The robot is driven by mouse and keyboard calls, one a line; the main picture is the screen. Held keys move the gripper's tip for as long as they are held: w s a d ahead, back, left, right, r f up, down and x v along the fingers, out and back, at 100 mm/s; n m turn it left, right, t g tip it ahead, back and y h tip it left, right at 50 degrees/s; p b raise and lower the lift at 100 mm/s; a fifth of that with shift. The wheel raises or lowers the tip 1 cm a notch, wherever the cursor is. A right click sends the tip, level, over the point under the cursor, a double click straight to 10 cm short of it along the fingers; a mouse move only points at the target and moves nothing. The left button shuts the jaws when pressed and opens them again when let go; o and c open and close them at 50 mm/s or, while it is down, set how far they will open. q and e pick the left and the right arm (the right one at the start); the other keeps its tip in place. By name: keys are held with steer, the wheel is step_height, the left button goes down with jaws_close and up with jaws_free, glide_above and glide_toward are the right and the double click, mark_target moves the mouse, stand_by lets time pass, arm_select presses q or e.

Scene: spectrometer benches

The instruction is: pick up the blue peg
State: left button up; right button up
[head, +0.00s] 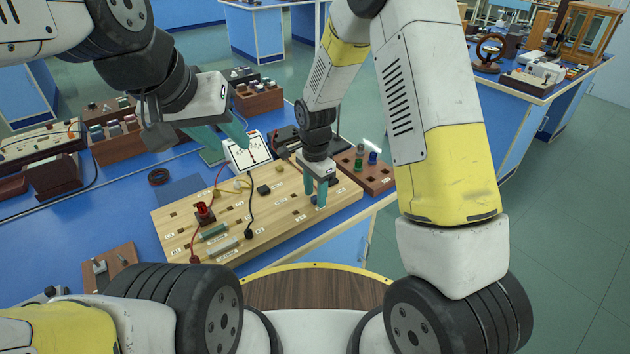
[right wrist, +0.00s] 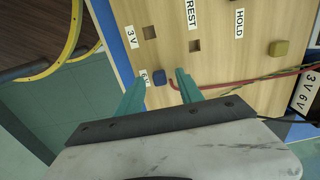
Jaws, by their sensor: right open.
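A blue peg (right wrist: 159,77) with a squarish top sits in the wooden board (head: 285,205), beside a partly hidden voltage label. It also shows as a small blue spot in the head view (head: 313,200), mostly hidden by my right fingers. My right gripper (head: 316,197) points down over the board's right part. In the right wrist view its open fingers (right wrist: 160,84) stand on either side of the blue peg; I cannot tell whether they touch it.
A brown block (head: 378,181) at the right holds blue and green pieces. Square holes (right wrist: 150,32) lie near my right fingers. Wooden boxes (head: 117,143) stand behind left.

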steer(key=shift+f, duration=0.3)
jaws_close()
steer(key=shift+r, duration=0.1)
